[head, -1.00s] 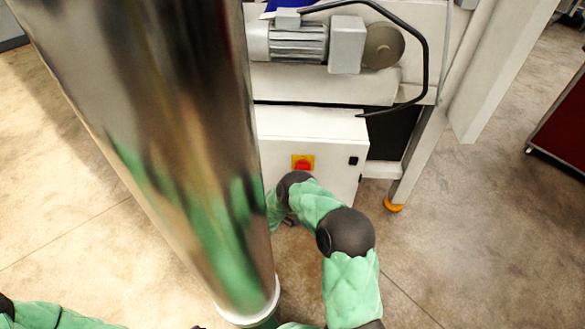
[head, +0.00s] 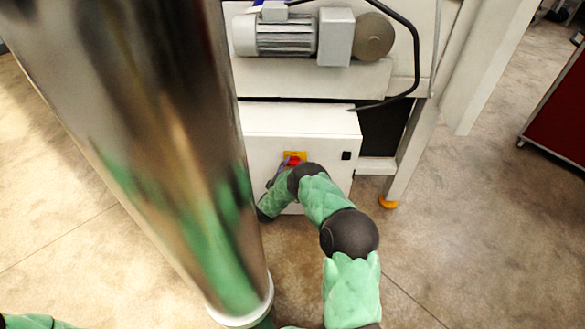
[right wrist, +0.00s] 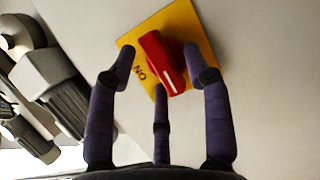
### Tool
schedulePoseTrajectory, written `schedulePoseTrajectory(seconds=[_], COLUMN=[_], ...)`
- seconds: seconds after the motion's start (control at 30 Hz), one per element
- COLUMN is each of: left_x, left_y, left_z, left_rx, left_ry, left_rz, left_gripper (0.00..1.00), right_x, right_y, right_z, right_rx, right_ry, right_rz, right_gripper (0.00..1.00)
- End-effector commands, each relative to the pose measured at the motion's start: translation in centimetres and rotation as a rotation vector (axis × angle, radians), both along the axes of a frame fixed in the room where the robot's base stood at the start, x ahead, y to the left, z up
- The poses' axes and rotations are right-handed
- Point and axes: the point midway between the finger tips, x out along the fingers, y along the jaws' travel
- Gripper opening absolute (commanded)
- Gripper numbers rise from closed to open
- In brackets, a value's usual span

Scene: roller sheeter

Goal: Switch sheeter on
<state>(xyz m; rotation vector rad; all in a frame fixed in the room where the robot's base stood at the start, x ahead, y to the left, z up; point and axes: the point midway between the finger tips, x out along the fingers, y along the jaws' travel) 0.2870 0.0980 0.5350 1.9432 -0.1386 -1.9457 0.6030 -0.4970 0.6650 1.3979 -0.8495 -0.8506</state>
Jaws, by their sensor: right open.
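The sheeter's switch is a red rotary knob (head: 294,160) on a yellow plate (head: 292,154), on the front of a white box low on the machine. In the right wrist view the red knob (right wrist: 163,62) has a white line, and the yellow plate (right wrist: 186,22) shows "ON" turned round. My right gripper (right wrist: 160,68) is open, its three purple fingers spread around the knob. I cannot tell whether the fingers touch it. In the head view my right gripper (head: 277,174) is at the switch, partly hidden by my arm. My left gripper is not in view.
The white box (head: 300,120) is below a grey motor (head: 290,35) and a black curved bar (head: 418,60). A machine leg with an orange foot (head: 388,202) stands right of the box. A red cabinet (head: 560,115) is at the far right. The floor between is clear.

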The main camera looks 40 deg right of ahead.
Motion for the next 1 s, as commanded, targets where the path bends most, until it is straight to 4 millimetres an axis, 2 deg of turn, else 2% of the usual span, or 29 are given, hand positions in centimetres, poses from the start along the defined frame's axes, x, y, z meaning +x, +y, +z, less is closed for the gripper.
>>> schedulePoseTrajectory(seconds=[0.07,0.23,0.67,1.0], left_x=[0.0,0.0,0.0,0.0], left_y=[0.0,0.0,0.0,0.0], left_z=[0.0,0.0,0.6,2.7], left_rx=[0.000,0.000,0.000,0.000], left_ry=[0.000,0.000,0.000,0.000], left_rz=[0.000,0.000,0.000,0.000], left_gripper=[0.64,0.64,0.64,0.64], right_x=[0.0,-0.1,-0.4,-0.7], right_y=[0.0,0.0,-0.1,-0.2], right_z=[0.0,0.0,-0.2,0.0], right_rx=[0.000,0.001,0.046,0.234], right_ry=[0.000,0.000,-0.028,-0.182], right_rz=[0.000,-0.001,-0.008,-0.009], right_gripper=[0.47,0.00,0.00,0.00])
